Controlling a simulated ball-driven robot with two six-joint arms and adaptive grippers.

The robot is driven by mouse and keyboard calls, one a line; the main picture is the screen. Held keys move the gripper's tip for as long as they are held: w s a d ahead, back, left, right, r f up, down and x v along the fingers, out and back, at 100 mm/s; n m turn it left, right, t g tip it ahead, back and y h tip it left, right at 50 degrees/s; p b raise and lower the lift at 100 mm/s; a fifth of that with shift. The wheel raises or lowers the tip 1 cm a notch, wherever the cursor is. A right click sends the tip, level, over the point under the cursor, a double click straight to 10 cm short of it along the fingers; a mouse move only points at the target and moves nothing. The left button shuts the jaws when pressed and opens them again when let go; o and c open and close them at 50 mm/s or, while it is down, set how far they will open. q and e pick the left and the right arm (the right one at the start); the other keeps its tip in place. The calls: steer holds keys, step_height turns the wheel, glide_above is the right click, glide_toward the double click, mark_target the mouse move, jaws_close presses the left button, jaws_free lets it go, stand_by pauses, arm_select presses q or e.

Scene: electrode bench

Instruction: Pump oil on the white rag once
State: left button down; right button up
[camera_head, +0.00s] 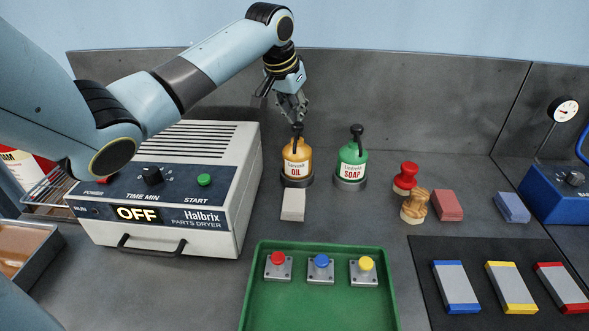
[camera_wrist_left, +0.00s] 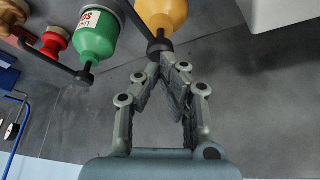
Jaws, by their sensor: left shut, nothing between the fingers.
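The amber oil pump bottle (camera_head: 297,160) stands upright on a dark round base, left of the green soap bottle, with its black pump head on top. The white rag (camera_head: 293,205) lies flat on the bench just in front of the oil bottle. My left gripper (camera_head: 298,119) is shut and empty, pointing down right above the oil pump head. In the left wrist view the shut fingertips (camera_wrist_left: 168,57) are at or very near the black head of the oil bottle (camera_wrist_left: 163,14). I cannot tell whether they touch. My right gripper is not in view.
The green soap bottle (camera_head: 352,163) stands close on the right. A parts dryer (camera_head: 190,215) stands on the left. A green tray (camera_head: 320,303) with red, blue and yellow buttons is in front. Stamps (camera_head: 406,178) and coloured blocks lie to the right.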

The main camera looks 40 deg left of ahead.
arm_select(q)
steer(key=shift+f, duration=1.1)
steer(key=shift+r, duration=0.1)
steer(key=shift+r+p, duration=1.4)
steer(key=shift+r, duration=0.05)
steer(key=shift+r, duration=0.1)
step_height(320, 180, up, 2)
steer(key=p, duration=0.2)
steer(key=shift+r+p, duration=0.1)
steer(key=shift+p, duration=0.3)
steer(key=shift+r, duration=0.3)
step_height(320, 180, up, 3)
